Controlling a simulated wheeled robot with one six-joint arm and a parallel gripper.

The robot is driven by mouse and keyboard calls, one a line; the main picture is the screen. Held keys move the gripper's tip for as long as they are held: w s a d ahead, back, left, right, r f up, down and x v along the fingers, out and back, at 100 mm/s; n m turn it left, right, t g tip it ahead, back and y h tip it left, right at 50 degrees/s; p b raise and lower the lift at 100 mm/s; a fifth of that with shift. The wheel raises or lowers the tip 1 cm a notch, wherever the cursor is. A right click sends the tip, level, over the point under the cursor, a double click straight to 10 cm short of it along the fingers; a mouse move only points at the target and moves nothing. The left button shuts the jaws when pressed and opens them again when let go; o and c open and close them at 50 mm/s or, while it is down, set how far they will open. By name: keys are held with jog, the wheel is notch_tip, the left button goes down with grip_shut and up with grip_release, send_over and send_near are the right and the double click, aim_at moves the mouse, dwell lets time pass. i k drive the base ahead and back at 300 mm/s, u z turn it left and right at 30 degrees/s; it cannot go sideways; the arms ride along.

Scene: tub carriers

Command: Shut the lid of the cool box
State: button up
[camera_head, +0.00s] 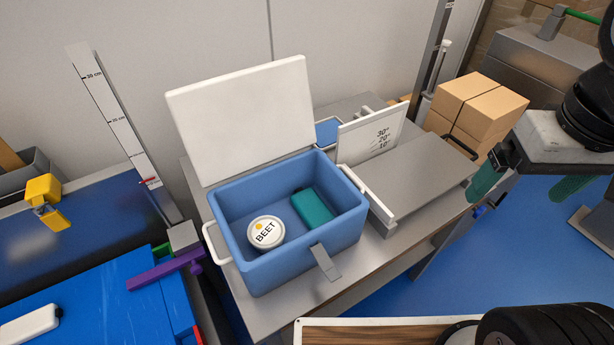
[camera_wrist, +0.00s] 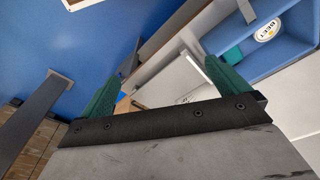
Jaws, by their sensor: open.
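The blue cool box (camera_head: 288,270) stands on a grey table in the head view. Its white lid (camera_head: 243,115) is up, tilted back against or near the wall behind. Inside lie a white round tub marked BEET (camera_head: 266,232) and a teal block (camera_head: 311,210). A grey latch strap (camera_head: 325,262) hangs out at the front, and white handles are at the sides. My gripper (camera_head: 529,185) is to the right of the box, apart from it, with green fingers. In the wrist view my gripper (camera_wrist: 157,85) is open and empty, and the cool box (camera_wrist: 268,62) shows at upper right.
A grey sloped device with a white angle-marked plate (camera_head: 371,134) stands right of the box. Cardboard boxes (camera_head: 476,104) are behind it. A ruler post (camera_head: 120,125) and a purple lever (camera_head: 165,268) are at left. Blue floor (camera_head: 405,297) is open at the right.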

aim_at(229, 125)
jog(key=z, duration=0.6)
jog(key=k, duration=0.55)
jog(key=u, duration=1.3)
jog(key=i, duration=0.5)
jog(key=z, duration=0.05)
